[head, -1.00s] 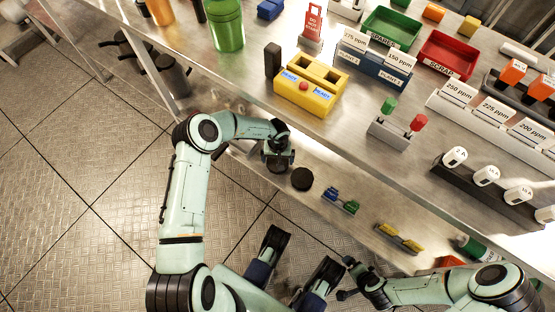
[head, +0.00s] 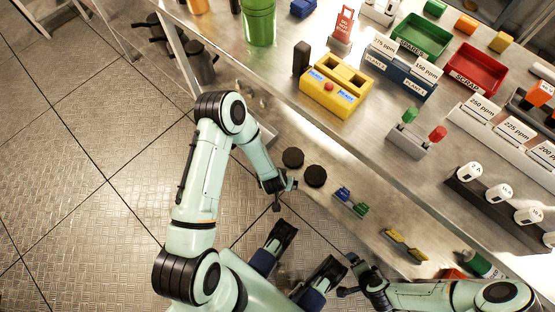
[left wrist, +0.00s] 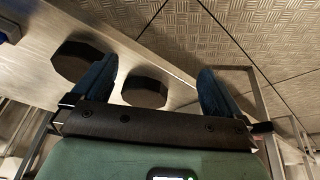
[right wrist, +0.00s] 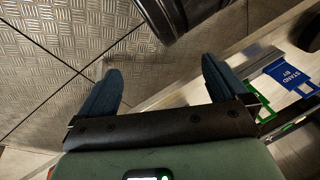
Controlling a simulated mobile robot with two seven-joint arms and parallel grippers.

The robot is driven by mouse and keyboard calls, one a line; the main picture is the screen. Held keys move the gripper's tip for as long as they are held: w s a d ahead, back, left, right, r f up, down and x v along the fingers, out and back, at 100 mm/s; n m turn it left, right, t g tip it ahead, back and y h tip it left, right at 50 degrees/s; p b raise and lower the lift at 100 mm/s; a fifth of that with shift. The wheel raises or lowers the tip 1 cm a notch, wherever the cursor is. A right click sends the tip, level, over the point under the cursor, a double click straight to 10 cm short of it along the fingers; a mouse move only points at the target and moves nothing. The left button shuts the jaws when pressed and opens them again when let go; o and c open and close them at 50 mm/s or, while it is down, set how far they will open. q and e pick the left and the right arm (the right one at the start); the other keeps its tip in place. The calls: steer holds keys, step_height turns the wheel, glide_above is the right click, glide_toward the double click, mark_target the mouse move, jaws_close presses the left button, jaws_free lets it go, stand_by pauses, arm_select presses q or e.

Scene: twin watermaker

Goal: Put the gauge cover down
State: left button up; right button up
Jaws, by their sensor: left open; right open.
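Two dark round covers lie flat on the steel lower shelf (head: 385,226). One dark cover (head: 293,157) is at the upper left and the other dark cover (head: 315,176) is just to its lower right, close together. Both also show in the left wrist view, one near the left finger (left wrist: 82,60) and one between the fingers (left wrist: 145,87). I cannot tell by marking which is the gauge cover. My left gripper (head: 285,195) is open and empty, clear of both covers, off the shelf's front edge. My right gripper (head: 347,276) is open and empty below the shelf items.
The tiled floor (head: 90,180) at left is open.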

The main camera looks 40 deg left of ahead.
arm_select(q)
steer(key=s+d+g+h, duration=0.1)
steer(key=s+d+h, duration=0.2)
steer(key=s, duration=0.6)
steer(key=shift+s+d+r, duration=0.3)
steer(key=shift+d, duration=0.85)
steer(key=shift+r, duration=0.1)
arm_select(e)
steer(key=shift+r, duration=0.1)
